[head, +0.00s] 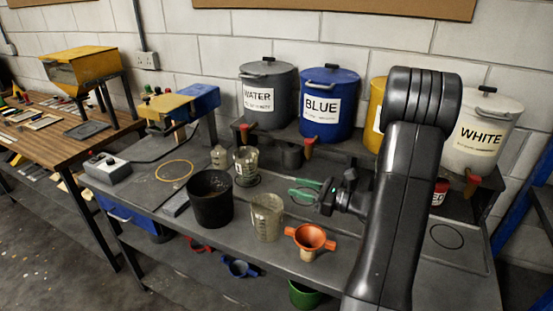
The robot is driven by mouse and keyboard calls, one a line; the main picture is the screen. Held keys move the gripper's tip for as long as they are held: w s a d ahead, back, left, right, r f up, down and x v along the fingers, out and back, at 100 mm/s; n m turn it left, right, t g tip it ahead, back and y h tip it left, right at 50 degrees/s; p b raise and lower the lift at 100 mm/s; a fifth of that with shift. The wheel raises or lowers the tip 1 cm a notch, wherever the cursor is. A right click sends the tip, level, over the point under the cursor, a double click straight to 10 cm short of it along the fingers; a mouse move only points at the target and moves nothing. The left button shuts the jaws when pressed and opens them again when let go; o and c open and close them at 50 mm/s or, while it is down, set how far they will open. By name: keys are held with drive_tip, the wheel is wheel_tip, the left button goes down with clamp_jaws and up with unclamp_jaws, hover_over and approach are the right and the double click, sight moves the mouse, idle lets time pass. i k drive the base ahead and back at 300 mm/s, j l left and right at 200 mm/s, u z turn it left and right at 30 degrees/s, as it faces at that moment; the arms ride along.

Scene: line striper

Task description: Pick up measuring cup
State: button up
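A clear, slightly cloudy measuring cup (267,218) with faint markings stands upright at the front of the grey bench. A second clear cup (246,165) stands farther back, within a dark ring on the bench. My gripper (299,188) reaches in from the right, its two green fingers pointing left and spread apart with nothing visible between them. It is above and to the right of the front cup and to the right of the rear cup, apart from both. My arm hides part of the bench on the right.
A black bucket (210,199) stands left of the front cup, and an orange funnel (310,238) stands to its right. Grey water (268,95), blue (329,103) and white (482,130) tanks with taps line the back. A yellow ring (174,171) lies at left.

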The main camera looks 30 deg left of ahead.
sight(247, 157)
drive_tip(key=i+z, duration=0.15)
drive_tip(key=j+z, duration=0.15)
drive_tip(key=j, duration=0.25)
drive_tip(key=k+j+z, duration=0.15)
drive_tip(key=j, duration=0.25)
drive_tip(key=j+z, duration=0.15)
drive_tip(key=j, duration=0.3)
drive_tip(key=k+j+z, duration=0.15)
drive_tip(key=j, duration=0.25)
drive_tip(key=k+j+z, duration=0.1)
drive_tip(key=j, duration=0.25)
